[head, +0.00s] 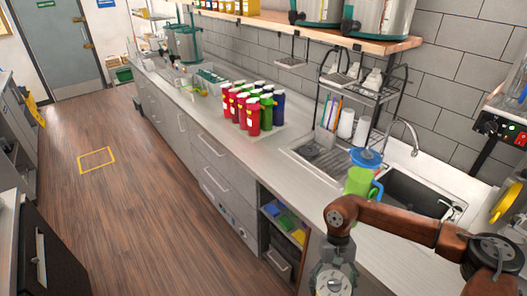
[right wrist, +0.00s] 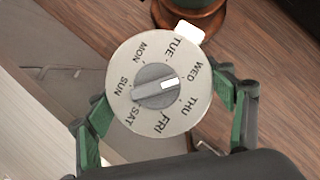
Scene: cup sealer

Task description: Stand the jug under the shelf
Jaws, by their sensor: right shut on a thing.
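My right gripper (head: 335,283) is at the bottom of the head view, low in front of the counter. Its green fingers close on either side of a round pale lid (right wrist: 125,68) with a grey day-of-week dial, seen from above in the right wrist view. A white tab (right wrist: 189,32) sticks out at the lid's edge. This looks like the top of the jug; its body is hidden beneath the lid. The wooden wall shelf (head: 375,44) runs along the tiled wall above the counter. My left gripper is not in view.
A wire rack (head: 360,90) stands behind. Several coloured bottles (head: 252,108) stand further along. The counter (head: 205,112) has bare stretches between.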

